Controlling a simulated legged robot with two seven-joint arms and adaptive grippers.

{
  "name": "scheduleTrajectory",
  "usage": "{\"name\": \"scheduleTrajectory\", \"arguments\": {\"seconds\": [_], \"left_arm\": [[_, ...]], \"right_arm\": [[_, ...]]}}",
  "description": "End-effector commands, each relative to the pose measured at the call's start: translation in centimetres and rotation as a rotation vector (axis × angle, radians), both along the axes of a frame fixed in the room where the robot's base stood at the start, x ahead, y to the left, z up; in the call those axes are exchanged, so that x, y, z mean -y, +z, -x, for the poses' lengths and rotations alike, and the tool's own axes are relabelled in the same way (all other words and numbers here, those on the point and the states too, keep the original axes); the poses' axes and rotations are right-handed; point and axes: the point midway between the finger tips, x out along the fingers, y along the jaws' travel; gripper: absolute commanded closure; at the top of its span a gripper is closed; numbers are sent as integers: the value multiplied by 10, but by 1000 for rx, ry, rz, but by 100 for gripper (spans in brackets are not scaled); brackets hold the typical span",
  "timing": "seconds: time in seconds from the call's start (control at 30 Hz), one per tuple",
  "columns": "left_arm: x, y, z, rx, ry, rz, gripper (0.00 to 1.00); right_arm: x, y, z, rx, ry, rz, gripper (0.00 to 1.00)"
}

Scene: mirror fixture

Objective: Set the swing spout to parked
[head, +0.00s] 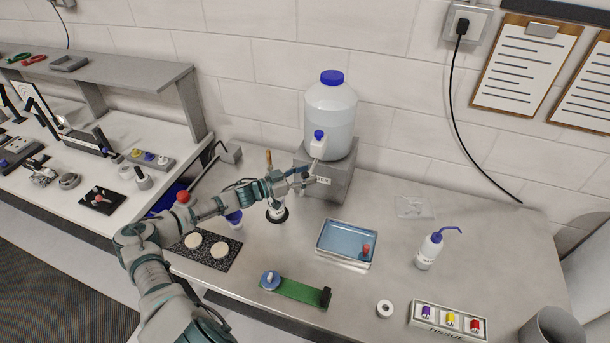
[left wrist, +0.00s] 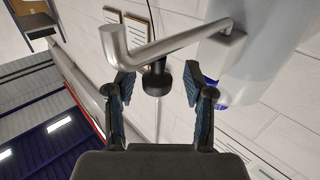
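The large jug (head: 330,112) with a blue cap stands on a grey block at the back of the bench, with a white tap (head: 318,146) on its front. The swing spout (left wrist: 175,42) is a bent grey metal tube with a downturned end in the left wrist view. A black knob (left wrist: 157,82) shows beside the tube, between my fingers; whether they touch it is unclear. My left gripper (head: 303,178) is open in front of the jug, just below the tap. It also shows open in the left wrist view (left wrist: 157,97). My right gripper is out of view.
A blue tray (head: 345,243) with a red-topped piece, a wash bottle (head: 430,250) and a green strip fixture (head: 296,290) stand to the front and right. A black-based item (head: 276,212) stands close under my gripper. Bare bench lies between them.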

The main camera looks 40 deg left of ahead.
Motion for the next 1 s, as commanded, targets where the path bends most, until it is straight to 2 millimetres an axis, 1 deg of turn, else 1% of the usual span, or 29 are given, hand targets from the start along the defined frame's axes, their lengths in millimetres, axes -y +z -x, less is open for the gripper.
{"name": "scheduleTrajectory", "arguments": {"seconds": [0.13,0.27,0.6,0.83,1.0], "left_arm": [[0,1,1,1,0,-2,47],[-4,-1,8,-3,0,-1,47],[-21,-3,41,-10,-3,-4,47],[-26,-3,55,-8,-5,-4,47],[-33,-4,74,-12,-15,-2,47]], "right_arm": [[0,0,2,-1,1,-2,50],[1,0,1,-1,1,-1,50],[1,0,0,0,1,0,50],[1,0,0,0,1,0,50],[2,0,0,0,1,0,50]]}}
